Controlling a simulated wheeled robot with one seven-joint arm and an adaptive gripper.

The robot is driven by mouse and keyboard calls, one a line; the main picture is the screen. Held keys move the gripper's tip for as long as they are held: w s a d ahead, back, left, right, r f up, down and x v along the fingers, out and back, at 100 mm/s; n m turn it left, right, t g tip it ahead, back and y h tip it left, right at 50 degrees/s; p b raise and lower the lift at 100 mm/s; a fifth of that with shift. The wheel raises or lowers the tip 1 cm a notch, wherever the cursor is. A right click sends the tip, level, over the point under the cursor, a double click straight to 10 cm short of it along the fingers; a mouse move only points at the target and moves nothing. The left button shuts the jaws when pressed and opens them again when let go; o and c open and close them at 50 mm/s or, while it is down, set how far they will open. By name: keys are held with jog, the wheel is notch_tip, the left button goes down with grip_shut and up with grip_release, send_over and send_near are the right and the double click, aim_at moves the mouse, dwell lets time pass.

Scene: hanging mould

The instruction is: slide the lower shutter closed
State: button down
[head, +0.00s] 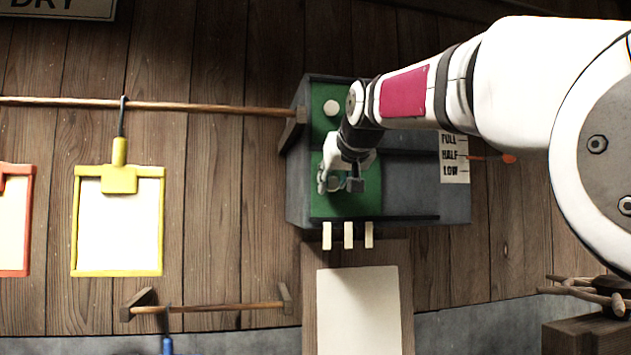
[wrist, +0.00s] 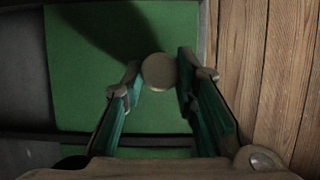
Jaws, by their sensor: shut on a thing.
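The lower shutter (head: 318,208) is a green panel at the left side of a grey box (head: 420,200) on the plank wall. Its round pale knob (wrist: 158,72) shows in the wrist view, where the shutter (wrist: 80,90) fills much of the picture. My gripper (head: 333,182) is at the lower shutter, its fingers (wrist: 160,76) shut on the knob from both sides. In the head view my gripper and wrist hide the knob and part of the panel. The upper shutter (head: 320,130) is also green, with its own pale knob (head: 331,107).
A label with FULL, HALF and LOW (head: 453,155) and an orange pointer (head: 509,158) are at the box's right. Three pale tabs (head: 348,235) hang below it, above a pale sheet (head: 358,310). A yellow frame (head: 77,220) hangs from a wooden rod (head: 200,107) at left.

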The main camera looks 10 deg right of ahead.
jog(key=shift+a, duration=0.3)
jog(key=c, duration=1.3)
grip_release()
jog(key=shift+a, duration=0.15)
jog(key=shift+s+r, duration=0.1)
jog(key=shift+s, duration=0.1)
jog(key=v, duration=1.1)
jog(key=shift+s+r, duration=0.15)
jog(key=shift+s, duration=0.1)
jog(key=s+f+g, duration=0.2)
jog(key=s+f, duration=0.7)
jog(key=f, duration=0.4)
jog(key=s+f+g, duration=0.3)
jog(key=s+f, duration=0.6)
jog(key=f, duration=0.4)
jog(key=s+f+g, duration=0.3)
jog(key=s+f, duration=0.6)
jog(key=f, duration=0.4)
jog(key=shift+s+d+f, duration=0.1)
jog(key=shift+s+d, duration=0.1)
jog(key=shift+s, duration=0.05)
